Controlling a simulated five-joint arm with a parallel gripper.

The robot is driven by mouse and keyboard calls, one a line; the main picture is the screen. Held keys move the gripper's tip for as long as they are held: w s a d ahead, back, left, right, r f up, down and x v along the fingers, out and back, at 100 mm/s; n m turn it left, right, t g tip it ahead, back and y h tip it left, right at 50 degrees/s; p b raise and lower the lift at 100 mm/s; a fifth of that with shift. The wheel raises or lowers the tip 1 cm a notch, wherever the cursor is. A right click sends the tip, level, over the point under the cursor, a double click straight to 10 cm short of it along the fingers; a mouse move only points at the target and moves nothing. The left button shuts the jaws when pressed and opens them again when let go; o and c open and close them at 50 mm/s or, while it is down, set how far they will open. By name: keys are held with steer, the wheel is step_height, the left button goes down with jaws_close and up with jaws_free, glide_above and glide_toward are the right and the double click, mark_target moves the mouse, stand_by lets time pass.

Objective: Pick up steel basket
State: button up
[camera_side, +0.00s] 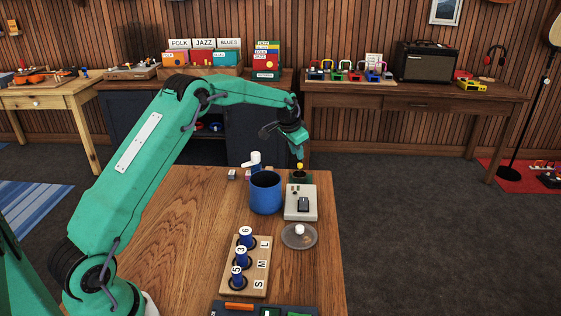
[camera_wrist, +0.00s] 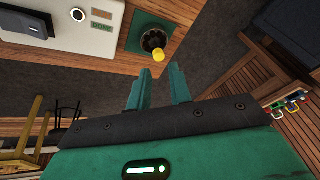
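A small dark round container with a yellow knob, which looks like the steel basket (camera_wrist: 149,36), sits on a green square pad (camera_wrist: 134,44) in the wrist view. In the side view the same basket (camera_side: 298,175) is at the far edge of the wooden table, behind a grey box. My gripper (camera_wrist: 160,72) is open, with a gap between its two green fingers and nothing held. In the side view my gripper (camera_side: 300,153) hangs just above the yellow knob, apart from it as far as I can tell.
The grey box (camera_side: 300,212) stands in front of the basket, with a blue pot (camera_side: 265,195) to its left. A round lid (camera_side: 299,240) and a wooden S-M-L board (camera_side: 249,272) with blue numbered pieces lie nearer. The left half of the table (camera_side: 190,215) is largely clear.

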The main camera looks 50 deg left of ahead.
mark_target(300, 164)
steer(key=shift+x, duration=1.2)
steer(key=shift+f, duration=0.15)
steer(key=shift+x, duration=2.45)
jaws_close()
